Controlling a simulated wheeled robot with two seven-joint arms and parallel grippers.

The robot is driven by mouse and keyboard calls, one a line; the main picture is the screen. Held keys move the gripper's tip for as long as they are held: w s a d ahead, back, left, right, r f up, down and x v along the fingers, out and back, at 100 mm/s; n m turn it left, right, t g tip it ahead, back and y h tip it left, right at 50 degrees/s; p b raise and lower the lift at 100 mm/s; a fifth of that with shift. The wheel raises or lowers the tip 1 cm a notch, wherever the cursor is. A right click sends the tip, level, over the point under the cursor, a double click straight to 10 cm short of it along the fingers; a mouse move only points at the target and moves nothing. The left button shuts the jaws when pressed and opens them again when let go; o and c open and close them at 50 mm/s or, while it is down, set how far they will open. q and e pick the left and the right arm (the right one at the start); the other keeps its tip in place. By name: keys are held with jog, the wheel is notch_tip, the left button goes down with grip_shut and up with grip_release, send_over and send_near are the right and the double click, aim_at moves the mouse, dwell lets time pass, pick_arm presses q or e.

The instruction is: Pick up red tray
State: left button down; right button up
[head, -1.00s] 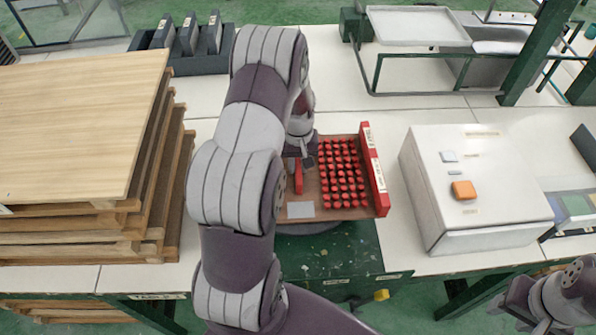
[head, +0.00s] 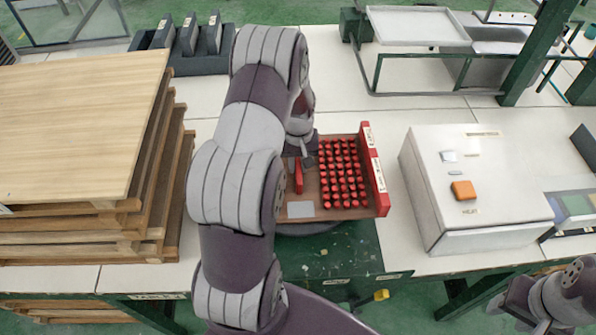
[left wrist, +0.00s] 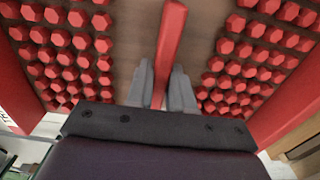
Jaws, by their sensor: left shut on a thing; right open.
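The red tray has a brown base, raised red side walls and rows of red hexagonal pieces; its right wall (head: 375,170) shows in the head view at the middle of the table. A red central handle bar (head: 299,176) runs along it, also seen in the left wrist view (left wrist: 169,45). My left gripper (left wrist: 161,85) is shut on that bar, its grey fingers on both sides of it. In the head view my left arm hides the tray's left part. My right gripper (head: 511,306) is open and empty at the lower right, away from the tray.
A white box with an orange button (head: 463,190) stands right of the tray. Stacked wooden boards (head: 80,130) fill the left. White tabletop (head: 350,100) is clear behind the tray.

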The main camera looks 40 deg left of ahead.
aim_at(299, 163)
pick_arm(q)
jog(key=shift+r, duration=0.15)
jog(key=shift+w+r, duration=0.1)
jog(key=shift+r, duration=0.4)
notch_tip(299, 163, up, 3)
jog(key=shift+d+b, duration=0.1)
jog(key=shift+b, duration=0.25)
jog(key=s+d+r, duration=0.1)
jog(key=d+r, duration=0.2)
jog(key=d, duration=0.2)
jog(key=s+d+r+b, duration=0.1)
jog(key=d+r, duration=0.2)
jog(key=d, duration=0.3)
jog(key=shift+d+r, duration=0.2)
jog(key=shift+r, duration=0.15)
